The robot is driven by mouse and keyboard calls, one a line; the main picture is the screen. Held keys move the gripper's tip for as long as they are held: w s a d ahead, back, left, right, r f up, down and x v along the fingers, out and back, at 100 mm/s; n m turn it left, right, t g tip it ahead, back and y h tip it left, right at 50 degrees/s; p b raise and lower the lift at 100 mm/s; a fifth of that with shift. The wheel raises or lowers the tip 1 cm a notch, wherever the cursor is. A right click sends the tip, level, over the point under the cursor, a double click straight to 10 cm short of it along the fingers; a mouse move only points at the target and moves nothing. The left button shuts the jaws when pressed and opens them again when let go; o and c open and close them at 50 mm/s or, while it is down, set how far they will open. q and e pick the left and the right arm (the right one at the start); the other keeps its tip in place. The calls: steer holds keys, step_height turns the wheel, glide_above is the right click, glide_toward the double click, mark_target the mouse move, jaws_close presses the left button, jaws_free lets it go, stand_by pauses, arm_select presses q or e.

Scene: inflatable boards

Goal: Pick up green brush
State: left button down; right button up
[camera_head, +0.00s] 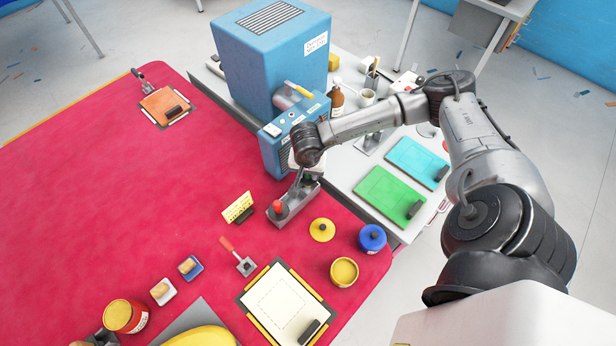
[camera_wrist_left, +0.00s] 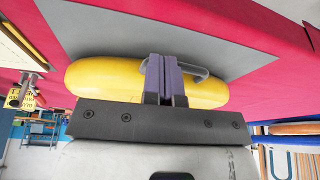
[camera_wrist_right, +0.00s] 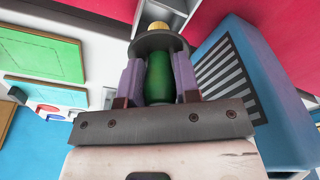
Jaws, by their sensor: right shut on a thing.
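The green brush (camera_wrist_right: 157,78) stands between the two fingers of my right gripper (camera_wrist_right: 158,82) in the right wrist view. Its rounded green handle is clasped on both sides, with a dark disc and a tan end beyond it. In the head view, my right gripper (camera_head: 299,170) points down over a grey metal holder (camera_head: 292,208) with a red knob at the table's right edge; the brush is mostly hidden there. My left gripper (camera_wrist_left: 164,80) shows only in the left wrist view. Its fingers are together above a yellow rounded object (camera_wrist_left: 95,80) with a grey handle.
A blue machine (camera_head: 270,60) stands close behind my right gripper. A cyan board (camera_head: 418,160) and a green board (camera_head: 388,192) lie on the white side table. A yellow sign (camera_head: 238,207) and several lids and jars stand on the red table (camera_head: 150,190); its left middle is clear.

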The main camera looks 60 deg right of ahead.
steer(key=s+r, duration=0.6)
steer(key=s, duration=0.5)
steer(key=shift+s+d+r, duration=0.15)
steer(key=shift+s+r, duration=0.2)
steer(key=o, duration=0.5)
steer(key=c, duration=0.4)
steer(key=shift+o, duration=0.2)
steer(key=shift+w, duration=0.1)
